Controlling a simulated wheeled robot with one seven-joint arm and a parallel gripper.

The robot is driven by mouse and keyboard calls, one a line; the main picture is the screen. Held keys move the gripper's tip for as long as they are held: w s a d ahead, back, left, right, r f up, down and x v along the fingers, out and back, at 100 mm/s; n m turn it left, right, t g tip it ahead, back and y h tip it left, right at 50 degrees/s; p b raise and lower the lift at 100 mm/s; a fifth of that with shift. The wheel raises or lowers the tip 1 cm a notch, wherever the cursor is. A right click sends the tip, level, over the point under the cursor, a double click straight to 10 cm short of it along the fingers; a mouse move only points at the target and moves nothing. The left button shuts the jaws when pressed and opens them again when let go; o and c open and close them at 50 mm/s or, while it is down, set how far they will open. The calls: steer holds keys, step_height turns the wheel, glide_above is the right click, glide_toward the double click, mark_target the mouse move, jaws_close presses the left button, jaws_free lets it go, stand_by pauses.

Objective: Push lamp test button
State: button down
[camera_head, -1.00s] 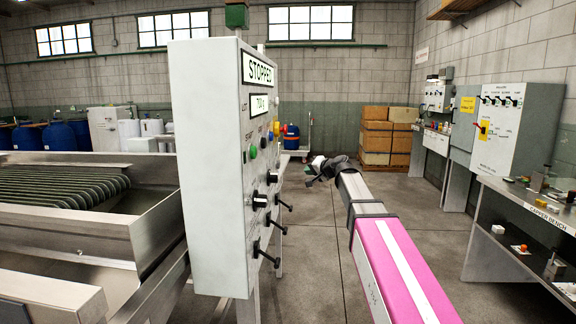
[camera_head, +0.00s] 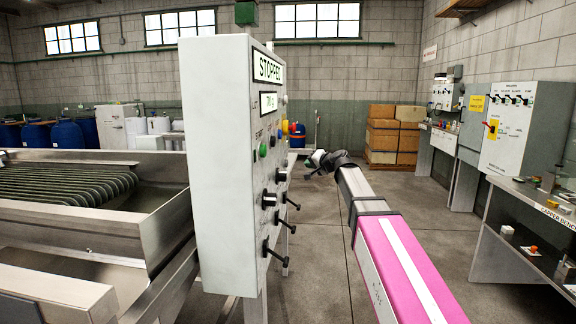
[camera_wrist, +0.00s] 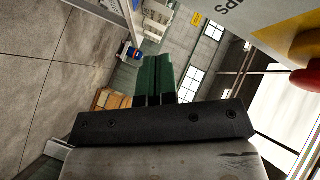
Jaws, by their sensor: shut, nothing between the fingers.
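The grey control panel (camera_head: 228,170) stands left of my arm, its face seen very obliquely in the head view. It carries a "STOPPED" display (camera_head: 267,68), a green button (camera_head: 263,150), several black knobs and levers (camera_head: 269,200), and a yellow part (camera_head: 284,126) at the far edge. Labels are too small to read, so I cannot tell which control is the lamp test button. My gripper (camera_head: 318,160) is to the right of the panel face, apart from it. In the wrist view its dark green fingers (camera_wrist: 157,78) are together and empty. A red knob (camera_wrist: 306,78) on yellow shows at the right edge.
A sizer with rollers (camera_head: 70,185) fills the left. A bench (camera_head: 530,215) and wall cabinets (camera_head: 515,125) line the right. The floor (camera_head: 330,270) between panel and bench is clear.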

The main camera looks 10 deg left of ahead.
steer(key=shift+a, duration=2.4)
steer(key=shift+a, duration=0.15)
steer(key=shift+a, duration=0.3)
steer(key=shift+w+a, duration=0.1)
steer(key=shift+a, duration=0.4)
stand_by(0.9)
steer(key=shift+d, duration=0.9)
steer(key=shift+d, duration=0.15)
steer(key=d, duration=0.4)
steer(key=shift+d, duration=0.4)
